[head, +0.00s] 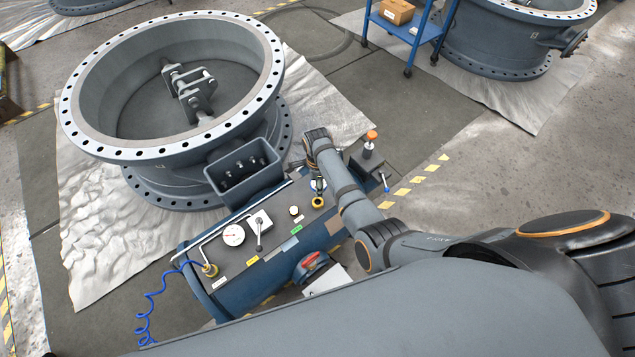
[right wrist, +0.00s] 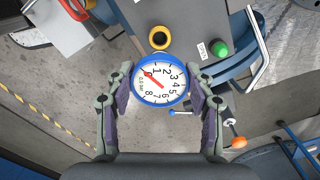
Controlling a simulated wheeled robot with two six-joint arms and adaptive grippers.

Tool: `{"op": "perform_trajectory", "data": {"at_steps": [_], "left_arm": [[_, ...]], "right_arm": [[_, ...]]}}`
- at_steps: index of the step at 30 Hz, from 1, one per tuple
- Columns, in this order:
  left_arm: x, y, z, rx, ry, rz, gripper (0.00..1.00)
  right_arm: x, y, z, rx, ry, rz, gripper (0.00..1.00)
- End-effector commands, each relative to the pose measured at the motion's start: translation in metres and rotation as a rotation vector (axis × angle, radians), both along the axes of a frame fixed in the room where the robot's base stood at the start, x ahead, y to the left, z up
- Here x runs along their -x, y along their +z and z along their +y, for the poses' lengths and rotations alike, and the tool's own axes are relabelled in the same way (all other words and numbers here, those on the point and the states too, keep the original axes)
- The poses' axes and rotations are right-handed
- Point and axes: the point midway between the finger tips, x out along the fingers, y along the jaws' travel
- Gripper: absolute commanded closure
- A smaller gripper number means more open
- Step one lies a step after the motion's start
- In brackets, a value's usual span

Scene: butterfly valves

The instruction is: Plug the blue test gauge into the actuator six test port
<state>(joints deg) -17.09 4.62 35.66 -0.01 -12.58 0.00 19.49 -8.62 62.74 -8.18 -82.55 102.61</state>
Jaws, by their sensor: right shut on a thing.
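The blue test gauge (right wrist: 159,80), a white dial with a blue rim and red needle, is held between the fingers of my right gripper (right wrist: 160,72). In the head view the gauge (head: 318,184) shows small under my right gripper (head: 318,172), above the right part of the actuator panel. A yellow ring fitting (head: 318,202) sits on the panel just in front of the gauge; the ring (right wrist: 159,37) also shows beyond the gauge in the right wrist view. The gauge appears apart from the ring. No label reading six is legible. My left gripper is not in view.
The blue actuator panel (head: 278,240) carries a white dial (head: 233,235), a lever (head: 259,232) and a brass fitting (head: 210,270) with a blue coiled hose (head: 150,306). A large valve (head: 190,155) stands behind. An orange-topped post (head: 370,141) stands right of my arm.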

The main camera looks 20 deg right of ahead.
Motion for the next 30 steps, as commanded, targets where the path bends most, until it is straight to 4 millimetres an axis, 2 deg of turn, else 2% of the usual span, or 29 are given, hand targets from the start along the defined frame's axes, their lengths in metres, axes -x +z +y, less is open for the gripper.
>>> {"op": "perform_trajectory", "data": {"at_steps": [1,12,19,30], "left_arm": [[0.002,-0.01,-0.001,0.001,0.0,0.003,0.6],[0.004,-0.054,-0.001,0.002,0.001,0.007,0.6],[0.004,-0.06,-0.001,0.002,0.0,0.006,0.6],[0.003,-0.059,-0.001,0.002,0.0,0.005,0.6]], "right_arm": [[0.0,-0.009,0.0,0.0,0.0,0.0,0.74],[0.0,-0.049,0.0,0.0,0.001,0.0,0.74],[0.0,-0.062,0.0,0.0,0.001,-0.001,0.74],[0.0,-0.062,0.0,0.0,0.001,-0.001,0.74]]}}
